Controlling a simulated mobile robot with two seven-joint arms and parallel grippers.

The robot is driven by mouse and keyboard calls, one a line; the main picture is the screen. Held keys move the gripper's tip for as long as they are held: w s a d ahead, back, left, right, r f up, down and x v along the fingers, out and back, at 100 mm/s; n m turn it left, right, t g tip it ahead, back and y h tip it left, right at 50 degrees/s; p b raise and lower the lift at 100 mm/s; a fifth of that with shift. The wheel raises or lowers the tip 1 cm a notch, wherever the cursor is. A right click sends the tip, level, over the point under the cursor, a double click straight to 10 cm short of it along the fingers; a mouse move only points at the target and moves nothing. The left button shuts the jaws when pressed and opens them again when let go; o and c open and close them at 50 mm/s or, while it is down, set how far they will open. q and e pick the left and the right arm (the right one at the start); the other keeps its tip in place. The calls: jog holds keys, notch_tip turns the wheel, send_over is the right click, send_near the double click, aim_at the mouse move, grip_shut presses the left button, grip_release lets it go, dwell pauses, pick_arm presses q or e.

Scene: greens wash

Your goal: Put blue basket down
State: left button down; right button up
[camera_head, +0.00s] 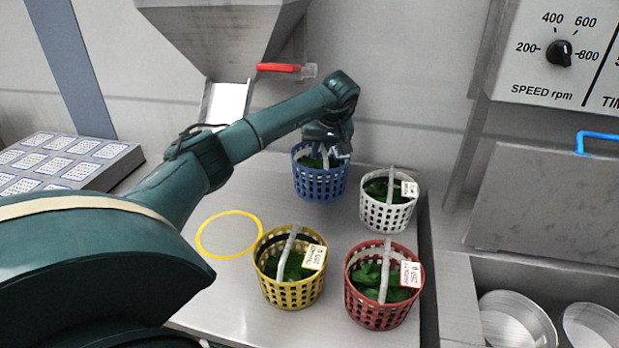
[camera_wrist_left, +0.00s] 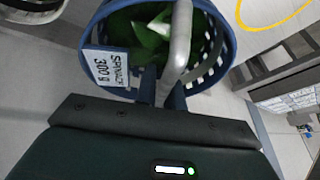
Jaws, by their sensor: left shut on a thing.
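The blue basket (camera_head: 320,184) holds green leaves and is at the back of the steel table (camera_head: 220,290). My left gripper (camera_head: 328,150) is above it, shut on its grey handle. In the left wrist view the blue basket (camera_wrist_left: 222,60) hangs in front of the gripper (camera_wrist_left: 165,95), with a label reading SPINACH 300 g. The handle runs between the fingers. I cannot tell for sure whether the basket's base touches the table. My right gripper is not in view.
A white basket (camera_head: 371,214), a red basket (camera_head: 363,311) and a yellow basket (camera_head: 273,288) stand to the right and front. An empty yellow ring (camera_head: 200,236) marks the table's left part. A steel chute (camera_head: 226,103) with a red handle (camera_head: 279,67) is behind.

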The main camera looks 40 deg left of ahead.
pick_arm(q)
notch_tip(320, 180, down, 7)
jog(key=shift+f, duration=0.1)
dwell(0.4)
jog(key=c, duration=1.9)
grip_release()
jog(key=shift+f, duration=0.2)
jog(key=shift+c, duration=0.2)
jog(key=o, duration=0.4)
jog(key=shift+o, duration=0.2)
jog(key=shift+r, duration=0.15)
jog(key=shift+d+r, duration=0.1)
jog(key=shift+r, duration=0.1)
jog(key=v, duration=1.1)
jog(key=shift+s+r, duration=0.15)
jog(key=shift+r, duration=0.15)
